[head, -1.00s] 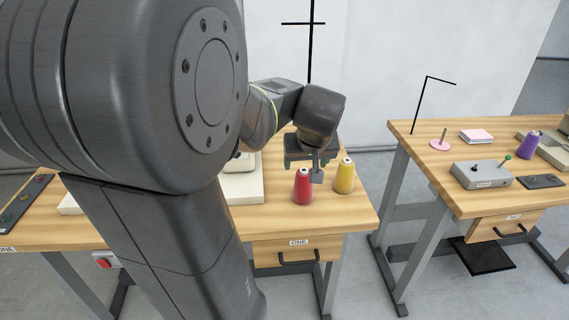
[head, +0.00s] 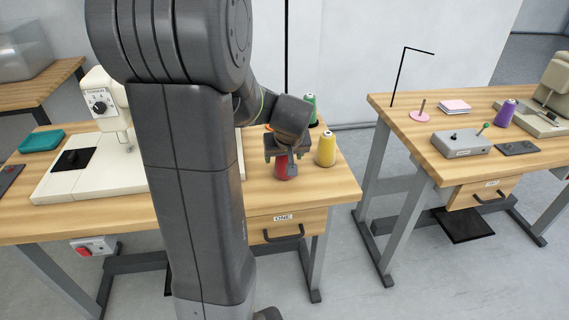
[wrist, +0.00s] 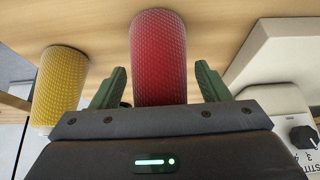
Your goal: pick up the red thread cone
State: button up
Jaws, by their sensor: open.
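The red thread cone (head: 281,169) stands on the wooden table labelled ONE, partly hidden behind my gripper in the head view. In the wrist view the red cone (wrist: 159,55) sits between the two green fingers of my gripper (wrist: 160,88), with a small gap on each side. My gripper (head: 283,163) is open around the cone and does not visibly press on it.
A yellow thread cone (head: 326,149) stands just right of the gripper, and it also shows in the wrist view (wrist: 60,85). A green cone (head: 310,108) stands behind. A cream sewing machine (head: 92,178) is at left. A second table (head: 440,160) is on the right.

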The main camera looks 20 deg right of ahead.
jog(key=c, duration=1.1)
jog(key=shift+r, duration=0.1)
